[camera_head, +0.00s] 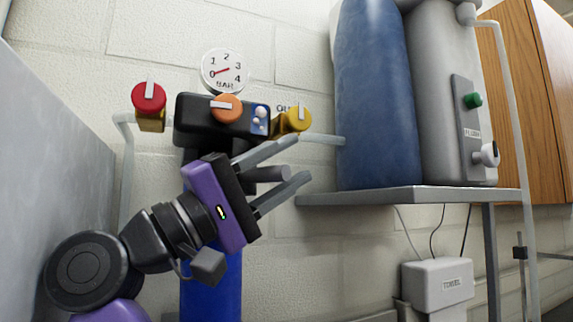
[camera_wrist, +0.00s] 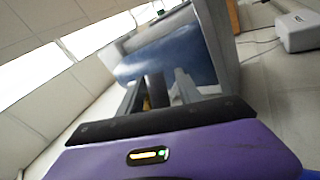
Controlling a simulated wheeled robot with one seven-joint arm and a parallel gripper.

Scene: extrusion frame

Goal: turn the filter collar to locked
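The filter unit has a black head (camera_head: 190,122) on the white block wall, with an orange knob (camera_head: 228,108) on its front. A blue bowl (camera_head: 212,290) hangs below. The collar zone between them is mostly hidden behind my gripper; a dark part (camera_head: 196,158) shows under the head. A grey stub (camera_head: 268,174) points right from there and appears between my fingers; I cannot tell if they touch it. My gripper (camera_head: 301,158) is open, its fingers pointing up and right. In the wrist view, the fingers (camera_wrist: 158,84) are apart with something dark between them.
A red knob (camera_head: 149,98) and a yellow knob (camera_head: 298,119) flank the head, with a gauge (camera_head: 224,71) above. A blue tank (camera_head: 375,100) and a grey tank (camera_head: 445,90) stand on a shelf (camera_head: 400,197) at right. A grey panel (camera_head: 50,150) stands close at left.

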